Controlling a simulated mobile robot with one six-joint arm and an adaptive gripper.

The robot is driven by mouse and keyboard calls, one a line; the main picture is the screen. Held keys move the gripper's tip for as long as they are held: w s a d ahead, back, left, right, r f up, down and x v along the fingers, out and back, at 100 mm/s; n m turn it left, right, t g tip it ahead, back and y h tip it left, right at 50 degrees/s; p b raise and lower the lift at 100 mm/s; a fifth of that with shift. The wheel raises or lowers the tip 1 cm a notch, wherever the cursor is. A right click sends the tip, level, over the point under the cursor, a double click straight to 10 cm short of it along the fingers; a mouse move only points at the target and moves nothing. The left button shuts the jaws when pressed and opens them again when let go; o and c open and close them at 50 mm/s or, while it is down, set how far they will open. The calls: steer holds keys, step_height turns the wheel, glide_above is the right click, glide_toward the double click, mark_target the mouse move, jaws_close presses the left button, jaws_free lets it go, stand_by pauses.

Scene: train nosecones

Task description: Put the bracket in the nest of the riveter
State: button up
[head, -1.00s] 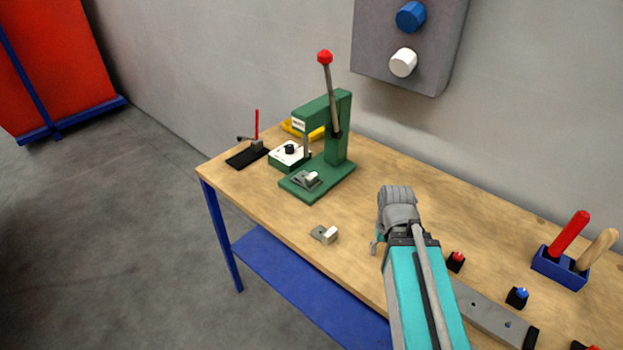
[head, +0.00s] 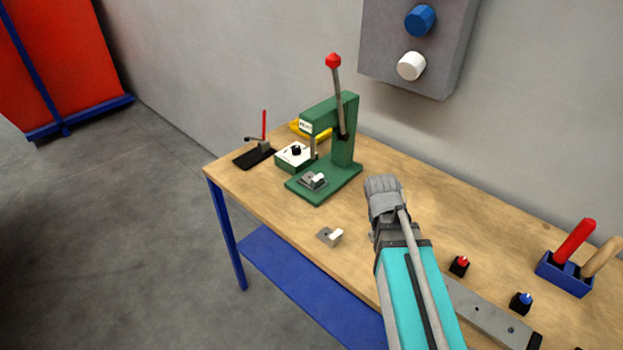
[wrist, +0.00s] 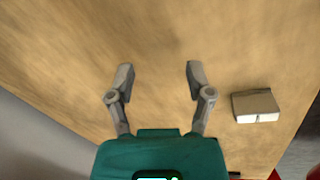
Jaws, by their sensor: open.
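The bracket (head: 330,236), a small grey metal plate with a paler raised block, lies on the workbench near its front edge. In the wrist view a pale block, which looks like the bracket (wrist: 256,106), lies right of my gripper (wrist: 159,75). My gripper is open and empty, its two fingers apart over bare wood. In the head view my wrist hides the fingers, right of the bracket. The green riveter (head: 345,130) stands behind the bracket, its red-knobbed lever up. Its nest (head: 313,181) is a grey block with a paler part on the green base.
The wooden workbench (head: 420,215) is bare around the bracket. A white-topped box (head: 294,157), a black clamp (head: 254,157) and a yellow item stand around the riveter. Red and blue buttons, a grey bar (head: 485,312) and a blue tool holder (head: 565,275) are at right.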

steer(key=w+a+r+n+t, duration=0.1)
steer(key=w+a+n, duration=0.1)
steer(key=a+n, duration=0.1)
steer(key=w+a+r+n+t+h+p, duration=0.1)
steer(key=w+a+r+n, duration=0.1)
steer(key=w+a+n, duration=0.1)
steer(key=w+a+r+n+t+h+p, duration=0.1)
steer(key=w+a+n, duration=0.2)
steer(key=a+n, duration=0.1)
steer(key=shift+w+a+r+n, duration=0.1)
steer(key=shift+a+r+n, duration=0.1)
steer(key=shift+r+n, duration=0.2)
steer(key=w+a+r+n+t+p, duration=0.1)
steer(key=w+a+r+n+t, duration=0.1)
steer(key=a+n, duration=0.3)
steer(key=w+a+r+n+t+p, duration=0.1)
steer(key=w+a+r+n, duration=0.1)
steer(key=a+n, duration=0.3)
steer(key=a+r, duration=0.1)
steer(key=a, duration=0.2)
steer(key=shift+w+a+r+n+t+h, duration=0.15)
steer(key=shift+w+a+n+t+h, duration=0.1)
steer(key=shift+n+t+h, duration=0.15)
steer(key=shift+w, duration=0.1)
steer(key=b, duration=0.5)
glide_toward(318, 178)
steer(key=x, duration=0.4)
steer(key=shift+w+d+f+b, duration=0.25)
steer(key=shift+w+f+b, duration=0.05)
steer(key=shift+w+f, duration=0.15)
